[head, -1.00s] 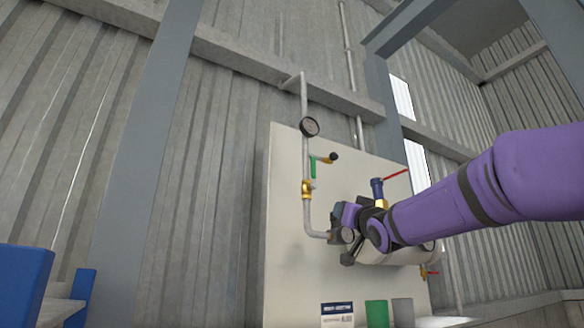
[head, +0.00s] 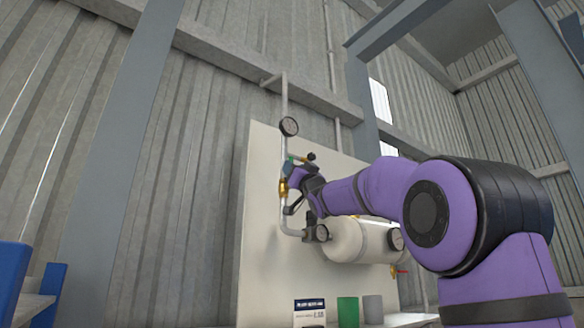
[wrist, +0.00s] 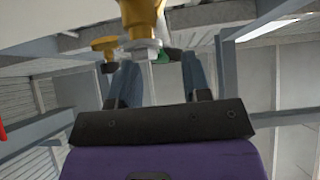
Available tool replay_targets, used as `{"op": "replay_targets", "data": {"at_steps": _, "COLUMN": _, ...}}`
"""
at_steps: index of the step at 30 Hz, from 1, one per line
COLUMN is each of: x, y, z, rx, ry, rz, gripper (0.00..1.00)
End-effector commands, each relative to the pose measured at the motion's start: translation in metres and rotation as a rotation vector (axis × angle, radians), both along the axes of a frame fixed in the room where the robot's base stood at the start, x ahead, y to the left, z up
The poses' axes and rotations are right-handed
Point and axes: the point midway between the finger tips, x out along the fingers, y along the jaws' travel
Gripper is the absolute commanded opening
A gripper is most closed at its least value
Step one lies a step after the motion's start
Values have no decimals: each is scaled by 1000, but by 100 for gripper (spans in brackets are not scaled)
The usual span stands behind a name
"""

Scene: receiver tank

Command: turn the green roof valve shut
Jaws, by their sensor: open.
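The green valve handle (head: 291,158) shows in the head view beside the upright pipe, above a brass valve body (head: 283,187); its lower part is hidden by my gripper. My gripper (head: 290,178) is open at the valve, close to the brass body. In the wrist view my two fingers (wrist: 160,75) point up the picture, apart. A bit of green handle (wrist: 167,55) shows between their far ends, partly behind a pale metal part. A large brass part (wrist: 141,15) is close in at the top. I cannot tell whether the fingers touch the handle.
A white tank (head: 350,240) with gauges lies below. Green (head: 347,310) and grey (head: 373,309) cups stand under it.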

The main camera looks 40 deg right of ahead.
Motion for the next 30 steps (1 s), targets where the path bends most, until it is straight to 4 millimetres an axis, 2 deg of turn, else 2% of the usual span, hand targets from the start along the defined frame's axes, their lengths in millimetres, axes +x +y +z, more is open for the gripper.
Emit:
{"op": "replay_targets", "data": {"at_steps": 7, "x": 14, "y": 1, "z": 14, "rx": -1, "ry": 1, "rz": -1, "gripper": 44}}
{"op": "replay_targets", "data": {"at_steps": 17, "x": 16, "y": 1, "z": 16, "rx": -1, "ry": 1, "rz": -1, "gripper": 44}}
{"op": "replay_targets", "data": {"at_steps": 19, "x": 16, "y": 0, "z": 16, "rx": 0, "ry": 1, "rz": -1, "gripper": 32}}
{"op": "replay_targets", "data": {"at_steps": 23, "x": 16, "y": 0, "z": 16, "rx": 0, "ry": 1, "rz": -1, "gripper": 2}}
{"op": "replay_targets", "data": {"at_steps": 30, "x": 16, "y": 1, "z": 16, "rx": -4, "ry": 1, "rz": -1, "gripper": 0}}
